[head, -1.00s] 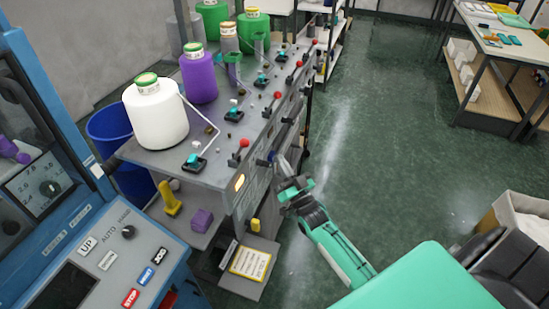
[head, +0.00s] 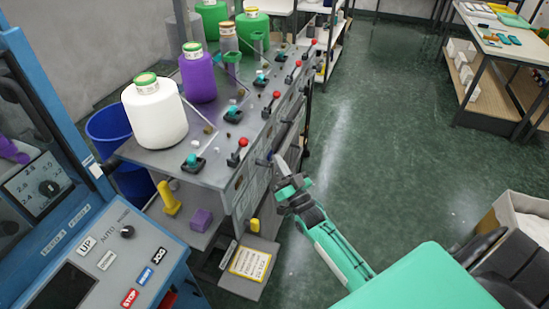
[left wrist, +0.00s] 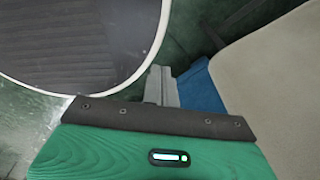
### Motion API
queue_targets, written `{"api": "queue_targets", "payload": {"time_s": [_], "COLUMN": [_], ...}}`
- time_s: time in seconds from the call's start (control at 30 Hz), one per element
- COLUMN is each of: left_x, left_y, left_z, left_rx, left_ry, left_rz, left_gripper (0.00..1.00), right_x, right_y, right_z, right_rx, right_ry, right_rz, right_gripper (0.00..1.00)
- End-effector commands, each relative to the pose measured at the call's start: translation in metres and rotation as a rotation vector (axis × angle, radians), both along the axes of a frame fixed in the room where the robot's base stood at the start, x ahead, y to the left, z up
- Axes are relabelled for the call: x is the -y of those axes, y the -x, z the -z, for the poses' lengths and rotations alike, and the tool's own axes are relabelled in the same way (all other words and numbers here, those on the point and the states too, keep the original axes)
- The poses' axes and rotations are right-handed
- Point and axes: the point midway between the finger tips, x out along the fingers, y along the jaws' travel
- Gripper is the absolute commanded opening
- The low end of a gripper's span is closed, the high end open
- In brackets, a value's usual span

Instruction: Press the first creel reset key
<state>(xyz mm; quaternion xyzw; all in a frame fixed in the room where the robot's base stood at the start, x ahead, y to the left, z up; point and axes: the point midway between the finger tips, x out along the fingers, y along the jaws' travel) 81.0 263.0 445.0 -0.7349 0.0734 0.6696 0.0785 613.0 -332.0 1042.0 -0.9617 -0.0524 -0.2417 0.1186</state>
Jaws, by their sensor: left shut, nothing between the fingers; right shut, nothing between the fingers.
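The first creel station is the near end of the grey creel bench, with a white yarn cone (head: 155,112) on top. A small dark blue peg-like part (head: 262,162) sticks out of its front face; I cannot tell for certain that it is the reset key. A small lamp window (head: 239,183) on that face is dark. My right gripper (head: 281,165) is shut and empty, just right of the peg; I cannot tell if they touch. My left gripper (left wrist: 162,86) shows only in the left wrist view, shut and empty.
A red-knobbed lever (head: 242,143) and a teal-knobbed switch (head: 193,162) stand on the bench's near end. Purple (head: 200,78) and green cones stand behind. A blue control panel (head: 120,262) fills the lower left.

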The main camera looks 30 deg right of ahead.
Motion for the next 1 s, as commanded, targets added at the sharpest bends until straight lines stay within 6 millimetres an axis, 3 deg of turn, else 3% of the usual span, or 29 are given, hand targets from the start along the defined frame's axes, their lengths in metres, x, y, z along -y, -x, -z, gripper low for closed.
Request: {"api": "queue_targets", "payload": {"time_s": [0.57,1.0], "left_x": [0.0,0.0], "left_y": [0.0,0.0], "left_z": [-0.002,-0.01], "left_rx": [0.0,0.0], "left_ry": [0.0,0.0], "left_rz": [0.0,0.0], "left_gripper": [0.0,0.0], "right_x": [0.005,0.033], "right_y": [0.007,0.039], "right_z": [0.0,0.0], "right_rx": [-0.002,-0.002], "right_ry": [0.001,0.001], "right_rz": [-0.001,0.0], "right_gripper": [0.0,0.0]}}
